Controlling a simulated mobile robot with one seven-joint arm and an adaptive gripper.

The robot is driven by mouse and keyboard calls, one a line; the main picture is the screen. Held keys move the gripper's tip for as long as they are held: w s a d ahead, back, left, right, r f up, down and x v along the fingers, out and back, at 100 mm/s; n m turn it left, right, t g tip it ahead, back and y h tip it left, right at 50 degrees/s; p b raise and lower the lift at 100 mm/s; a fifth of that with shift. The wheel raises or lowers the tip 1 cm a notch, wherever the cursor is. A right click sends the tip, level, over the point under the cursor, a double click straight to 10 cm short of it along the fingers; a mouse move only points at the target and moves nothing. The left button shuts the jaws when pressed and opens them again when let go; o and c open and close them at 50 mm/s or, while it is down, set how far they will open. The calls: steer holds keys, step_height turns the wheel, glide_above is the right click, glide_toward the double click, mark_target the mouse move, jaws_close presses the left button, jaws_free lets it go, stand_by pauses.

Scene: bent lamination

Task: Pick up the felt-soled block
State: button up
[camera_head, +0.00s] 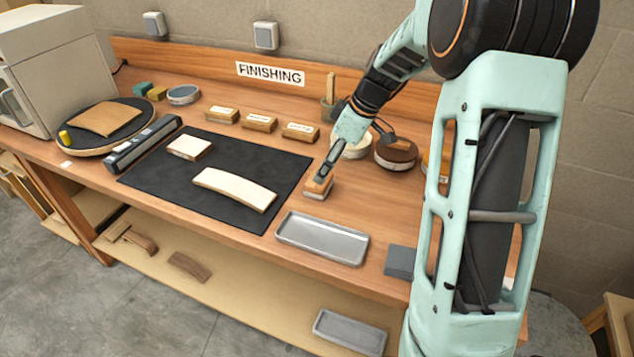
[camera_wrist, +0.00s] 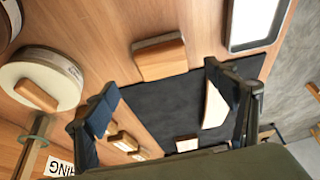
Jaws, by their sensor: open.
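The felt-soled block appears to be the small wooden block with a pale underside (camera_head: 317,189), on the bench between the black mat's right edge and the metal tray. In the wrist view the block (camera_wrist: 158,58) lies ahead of the gap between my fingers, with bare wood around it. My gripper (camera_head: 323,174) points down at the block from above in the head view and partly overlaps it. In the wrist view my gripper (camera_wrist: 161,80) is open, with nothing between the fingers. Whether a fingertip touches the block I cannot tell.
A black mat (camera_head: 290,163) holds a curved pale strip (camera_head: 235,189) and a pale-topped block (camera_head: 190,147). An empty metal tray (camera_head: 322,240) lies in front of the block. Labelled blocks (camera_head: 260,122) stand behind the mat. Round tins (camera_head: 396,153) stand behind, to the right.

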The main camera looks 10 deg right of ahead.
steer(key=x, duration=0.6)
steer(key=shift+a+f+p, duration=0.3)
steer(key=shift+p, duration=0.1)
steer(key=shift+s, duration=0.1)
steer(key=c, duration=1.2)
